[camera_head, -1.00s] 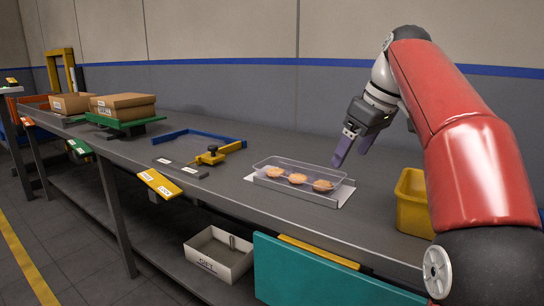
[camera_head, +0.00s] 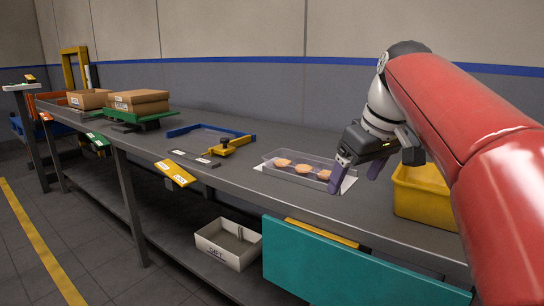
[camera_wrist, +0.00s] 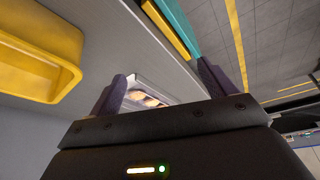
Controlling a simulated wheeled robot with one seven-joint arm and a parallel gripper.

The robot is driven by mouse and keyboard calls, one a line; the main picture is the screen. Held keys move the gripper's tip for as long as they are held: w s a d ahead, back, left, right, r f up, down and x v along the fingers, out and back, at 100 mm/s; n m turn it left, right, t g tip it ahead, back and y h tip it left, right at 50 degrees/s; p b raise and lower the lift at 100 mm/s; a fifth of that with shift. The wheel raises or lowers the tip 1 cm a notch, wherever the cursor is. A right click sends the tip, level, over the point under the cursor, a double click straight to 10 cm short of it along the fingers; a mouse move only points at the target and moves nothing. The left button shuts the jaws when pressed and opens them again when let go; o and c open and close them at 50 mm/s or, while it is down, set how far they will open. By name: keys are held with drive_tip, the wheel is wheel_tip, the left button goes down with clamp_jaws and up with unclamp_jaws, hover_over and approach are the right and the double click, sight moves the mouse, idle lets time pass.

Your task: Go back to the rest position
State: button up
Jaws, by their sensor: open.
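My gripper (camera_head: 357,175) is open and empty in the head view. It hangs above the worktable near the right end of a clear tray (camera_head: 270,161). Its near finger overlaps the tray's right edge in the picture; I cannot tell whether it touches.
A blue frame (camera_head: 190,130) and a yellow clamp (camera_head: 229,146) lie left of the tray. Cardboard boxes (camera_head: 139,102) sit farther left. A teal panel (camera_head: 350,265) hangs at the table's front.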

drive_tip(key=s+f+m+t+h, duration=0.1)
drive_tip(key=s+f+m, duration=0.5)
drive_tip(key=s+f, duration=1.4)
drive_tip(key=shift+s+a+f+t+h, duration=0.15)
drive_tip(key=shift+f+t+h, duration=0.25)
drive_tip(key=shift+f, duration=0.45)
